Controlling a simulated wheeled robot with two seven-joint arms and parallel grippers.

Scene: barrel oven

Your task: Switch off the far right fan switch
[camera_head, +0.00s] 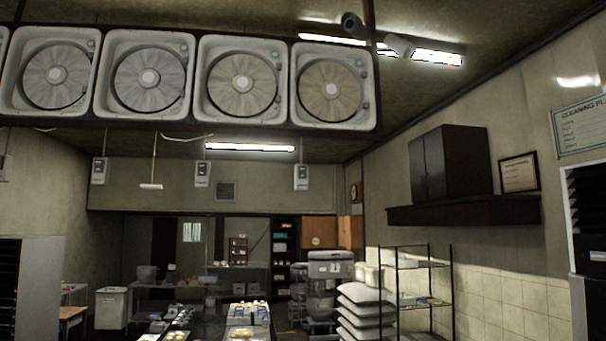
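Several white box fans hang in a row under the ceiling at the upper left. The far right fan (332,88) is the last in the row. Small grey switch boxes hang below the fans. The far right switch box (301,178) hangs below the far right fan. Another switch box (202,174) hangs in the middle and one more (99,171) to the left. The switch positions are too small to tell. Neither of my grippers shows in this view.
Metal tables (165,293) with trays and containers stand at the back. Stacked white sacks (362,312) and a wire shelf (428,262) stand right of centre. A dark wall cabinet (450,163) hangs on the right wall. A white bin (111,308) stands at the left.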

